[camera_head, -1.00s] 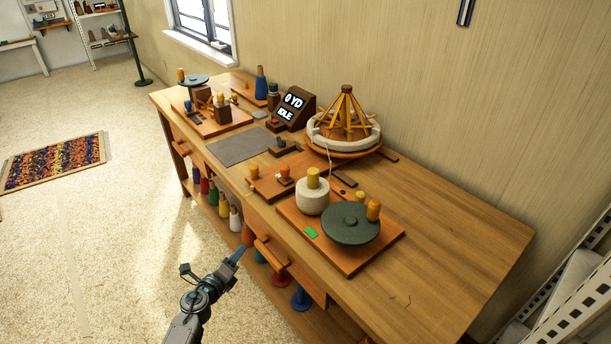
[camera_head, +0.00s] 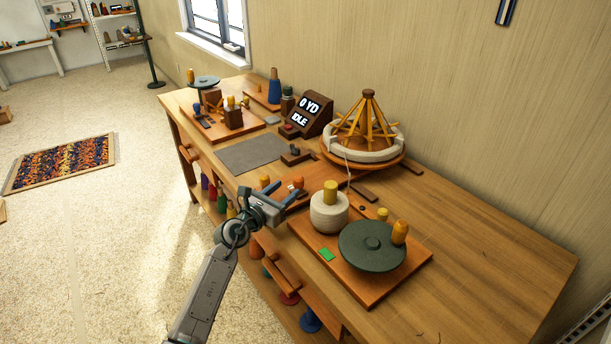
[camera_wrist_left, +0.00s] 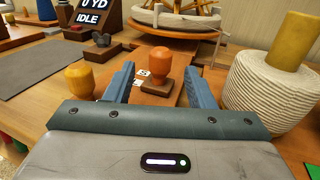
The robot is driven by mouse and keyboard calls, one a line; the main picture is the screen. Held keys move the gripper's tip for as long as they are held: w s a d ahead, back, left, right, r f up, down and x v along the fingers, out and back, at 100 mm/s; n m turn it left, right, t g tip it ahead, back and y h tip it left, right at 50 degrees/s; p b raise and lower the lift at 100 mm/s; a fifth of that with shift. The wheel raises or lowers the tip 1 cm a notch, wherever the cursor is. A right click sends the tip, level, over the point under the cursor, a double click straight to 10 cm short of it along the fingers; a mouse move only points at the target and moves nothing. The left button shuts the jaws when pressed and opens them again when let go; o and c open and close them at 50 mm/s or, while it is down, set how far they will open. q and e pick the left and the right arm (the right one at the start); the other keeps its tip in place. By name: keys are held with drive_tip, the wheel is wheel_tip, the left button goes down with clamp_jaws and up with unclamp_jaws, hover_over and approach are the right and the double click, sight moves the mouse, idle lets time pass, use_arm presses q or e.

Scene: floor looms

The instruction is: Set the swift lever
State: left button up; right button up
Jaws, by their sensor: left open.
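The swift (camera_head: 367,125), a ring of slanted wooden sticks with pale yarn around it, stands on a round base at the back of the bench. An orange knob (camera_wrist_left: 159,65) on a dark block stands on a low board in front of it. I cannot tell for sure which part is the swift lever. My left gripper (camera_head: 288,189) is open over the bench's front edge, fingers pointing towards this knob. In the left wrist view the knob shows between the blue fingers, untouched and upright. A yellow knob (camera_wrist_left: 79,80) stands just left of the left finger. My right gripper is out of view.
A white yarn cone (camera_head: 329,212) stands close to the right of my left gripper, beside a dark green disc (camera_head: 372,245). A display (camera_head: 308,114) reads "0 YD IDLE". A grey mat (camera_head: 251,154) lies to the left. The bench's right end is clear.

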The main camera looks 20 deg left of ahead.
sight(295, 182)
use_arm(q)
drive_tip(key=x, duration=0.7)
drive_tip(key=shift+w+d+f+b, duration=0.1)
drive_tip(key=shift+w+d+b, duration=0.05)
drive_tip(key=shift+w+b, duration=0.2)
drive_tip(key=shift+w+d, duration=0.25)
drive_tip(key=shift+w, duration=0.3)
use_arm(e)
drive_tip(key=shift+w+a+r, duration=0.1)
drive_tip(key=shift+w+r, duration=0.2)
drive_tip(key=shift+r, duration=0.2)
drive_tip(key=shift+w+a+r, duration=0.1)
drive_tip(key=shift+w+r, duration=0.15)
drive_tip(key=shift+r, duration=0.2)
